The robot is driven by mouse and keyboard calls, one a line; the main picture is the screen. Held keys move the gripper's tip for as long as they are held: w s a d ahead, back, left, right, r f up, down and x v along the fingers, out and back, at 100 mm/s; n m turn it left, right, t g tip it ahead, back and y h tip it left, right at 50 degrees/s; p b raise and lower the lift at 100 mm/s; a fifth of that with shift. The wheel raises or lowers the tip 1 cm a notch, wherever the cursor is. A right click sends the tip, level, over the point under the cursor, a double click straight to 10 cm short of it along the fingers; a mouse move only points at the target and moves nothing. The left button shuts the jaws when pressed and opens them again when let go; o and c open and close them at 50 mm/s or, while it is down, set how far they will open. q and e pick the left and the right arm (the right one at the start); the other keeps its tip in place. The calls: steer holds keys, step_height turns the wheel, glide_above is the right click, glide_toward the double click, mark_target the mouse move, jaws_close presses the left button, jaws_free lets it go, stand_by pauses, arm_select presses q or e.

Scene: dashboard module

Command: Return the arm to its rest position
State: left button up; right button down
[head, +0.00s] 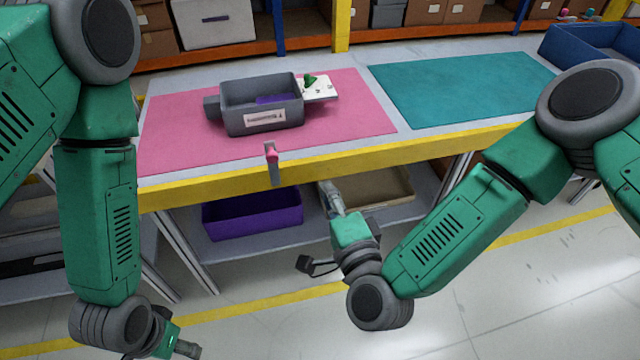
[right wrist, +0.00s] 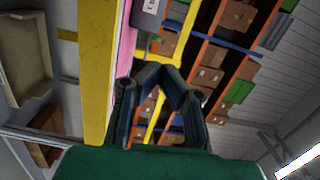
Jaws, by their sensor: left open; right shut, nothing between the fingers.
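My right gripper (head: 329,190) is shut and empty in front of the table's yellow front edge, low beside the shelf under the tabletop. In the right wrist view its dark fingers (right wrist: 158,68) meet at the tips with nothing between them. My left gripper (head: 190,350) is open and low at the bottom of the head view, partly cut off, away from the table. The grey dashboard module (head: 262,107) sits on the pink mat (head: 350,100), with a purple part (head: 272,100) inside. A white plate (head: 322,92) with a green knob (head: 310,80) sticks out at its right.
A small holder with a red top (head: 271,155) stands at the table's front edge. A teal mat (head: 460,85) lies clear at right, near a blue tray (head: 590,50). A purple bin (head: 252,212) and a beige tray (head: 385,188) sit on the lower shelf. Open floor lies in front.

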steer(key=s+d+f+n+g+h, duration=0.1)
steer(key=s+d+f+n+g, duration=0.3)
steer(key=f, duration=0.3)
steer(key=s+d+f+n+g, duration=0.2)
steer(key=s+f+n+g, duration=0.2)
steer(key=s+f, duration=0.15)
steer(key=s+d+f+n+g+h, duration=0.2)
steer(key=s+d, duration=0.5)
steer(key=d, duration=0.4)
steer(key=s+d+f+n+g+h, duration=0.3)
steer(key=s+d, duration=0.5)
steer(key=d, duration=0.4)
steer(key=g+h, duration=0.1)
steer(key=g, duration=0.1)
steer(key=shift+g, duration=0.4)
steer(key=shift+a+r+h, duration=0.1)
steer(key=shift+a+h, duration=0.1)
steer(key=shift+h, duration=0.1)
